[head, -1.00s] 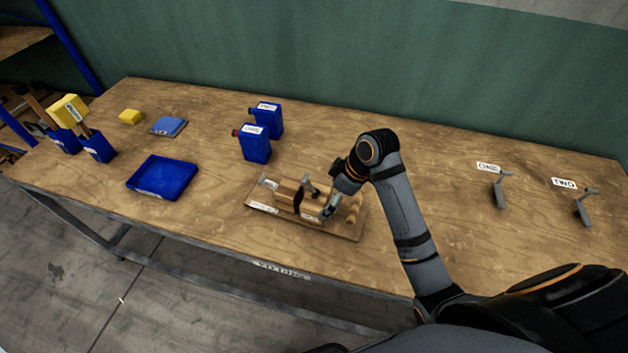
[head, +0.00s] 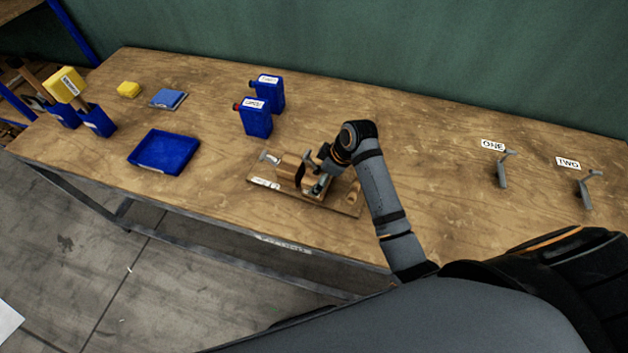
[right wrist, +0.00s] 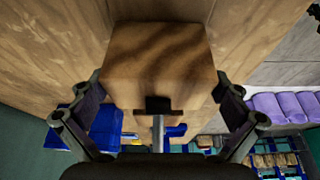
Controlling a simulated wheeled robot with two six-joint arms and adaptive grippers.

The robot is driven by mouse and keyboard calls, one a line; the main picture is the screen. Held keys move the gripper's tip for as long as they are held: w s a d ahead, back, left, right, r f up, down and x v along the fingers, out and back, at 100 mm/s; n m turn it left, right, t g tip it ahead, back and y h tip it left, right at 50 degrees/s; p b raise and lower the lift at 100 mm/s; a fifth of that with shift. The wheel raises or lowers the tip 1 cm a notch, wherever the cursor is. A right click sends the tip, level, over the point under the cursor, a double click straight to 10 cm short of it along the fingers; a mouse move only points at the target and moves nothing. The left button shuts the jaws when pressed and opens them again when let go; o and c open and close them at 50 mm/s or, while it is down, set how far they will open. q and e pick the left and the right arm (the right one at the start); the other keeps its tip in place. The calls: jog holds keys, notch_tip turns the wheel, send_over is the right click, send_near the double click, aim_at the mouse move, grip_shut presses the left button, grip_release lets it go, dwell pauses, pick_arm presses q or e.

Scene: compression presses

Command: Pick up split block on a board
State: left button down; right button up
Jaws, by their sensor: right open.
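The wooden block (head: 291,169) with a dark gap or band across it sits on a flat wooden board (head: 347,206) near the table's front edge. My right gripper (head: 319,180) is low at the block's right part and hides some of it. In the right wrist view the block (right wrist: 160,62) fills the space between the spread fingers of my right gripper (right wrist: 162,102). The fingers are open, one on each side of it; I cannot tell whether they touch. A dark piece with a metal rod (right wrist: 158,128) shows at the block's near face. My left gripper is not in view.
Two blue bottles (head: 256,116) stand behind the board. A blue tray (head: 164,152) lies to the left. Two grey tools (head: 503,172) lie at the right beside labels ONE and TWO. Blue holders (head: 97,121) stand at the left edge. The table right of my arm is mostly clear.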

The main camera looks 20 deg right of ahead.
jog(key=shift+x, duration=1.6)
jog(key=shift+w+r, duration=0.1)
jog(key=c, duration=1.4)
jog(key=shift+r, duration=0.1)
jog(key=shift+c, duration=0.3)
